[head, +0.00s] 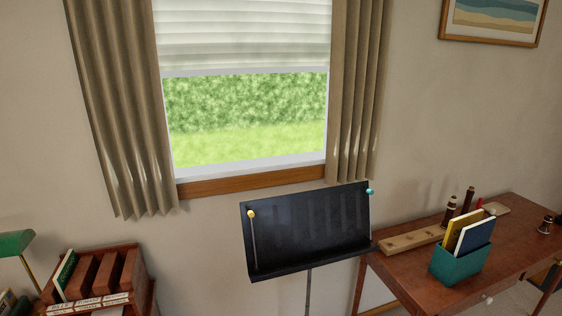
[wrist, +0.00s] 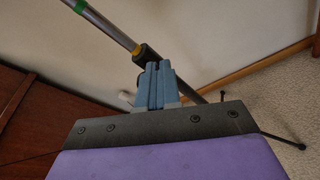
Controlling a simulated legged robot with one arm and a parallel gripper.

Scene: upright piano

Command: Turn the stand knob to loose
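The black music stand (head: 306,229) stands under the window in the head view, its thin pole (head: 308,292) running down out of the frame. In the wrist view the stand's pole (wrist: 108,25) slants from upper left to lower right, with a green band, a yellow ring and a black collar (wrist: 145,53). My gripper (wrist: 153,66) has its two blue-grey fingers close together, tips at the pole just below the collar. I cannot make out the stand knob; the fingers may hide it. I see nothing between the fingers. My gripper is not in the head view.
A wooden desk (head: 456,250) with a teal book box (head: 461,265) stands right of the stand. A brown book rack (head: 136,273) is at lower left. In the wrist view, brown wood (wrist: 40,115) is at left and carpet (wrist: 275,85) lies right; a stand leg (wrist: 283,139) reaches across it.

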